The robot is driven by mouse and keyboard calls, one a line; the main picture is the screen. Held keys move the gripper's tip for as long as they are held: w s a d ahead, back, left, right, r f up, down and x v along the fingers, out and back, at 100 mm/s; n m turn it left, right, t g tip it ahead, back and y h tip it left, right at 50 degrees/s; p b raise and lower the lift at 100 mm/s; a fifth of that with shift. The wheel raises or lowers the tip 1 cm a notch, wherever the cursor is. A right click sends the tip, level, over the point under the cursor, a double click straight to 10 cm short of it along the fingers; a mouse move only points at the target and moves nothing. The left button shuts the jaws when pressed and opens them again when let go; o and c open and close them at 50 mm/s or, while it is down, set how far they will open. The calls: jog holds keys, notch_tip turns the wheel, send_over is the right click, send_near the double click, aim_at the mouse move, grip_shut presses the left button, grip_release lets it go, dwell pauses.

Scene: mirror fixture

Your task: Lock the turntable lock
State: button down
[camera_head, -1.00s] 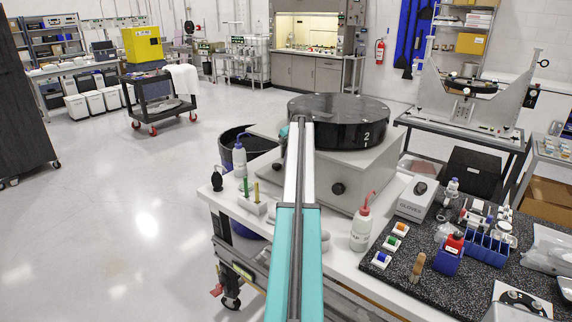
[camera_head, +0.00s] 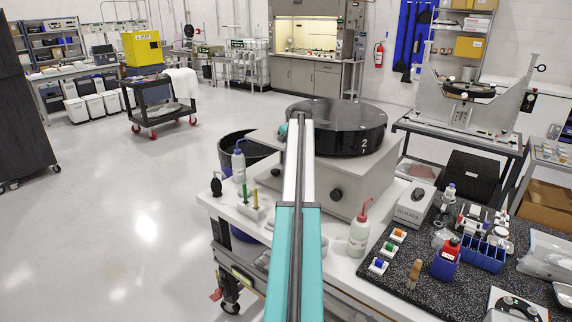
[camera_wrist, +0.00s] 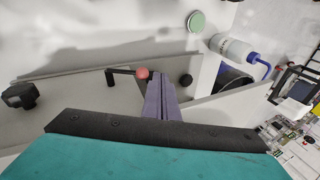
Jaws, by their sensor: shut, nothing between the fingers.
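The black round turntable (camera_head: 338,118), with a white number on its side, sits on a light grey box (camera_head: 330,180) on the bench. A black lever with a red ball knob (camera_wrist: 142,73) shows in the wrist view against the grey housing; it looks like the lock. My gripper (camera_wrist: 153,80) has its purple fingers shut and empty, their tips close beside the red knob on its right in the picture. I cannot tell whether they touch it. In the head view my arm hides the lever and gripper.
A blue-tipped wash bottle (camera_wrist: 232,48) stands close by. A red-capped bottle (camera_head: 360,235), a tube rack (camera_head: 252,208) and a black bulb (camera_head: 216,186) stand on the bench.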

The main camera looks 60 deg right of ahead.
notch_tip(320, 180, up, 9)
jog(key=w+a+b, duration=0.1)
jog(key=b, duration=0.2)
jog(key=shift+w, duration=0.25)
dwell(0.4)
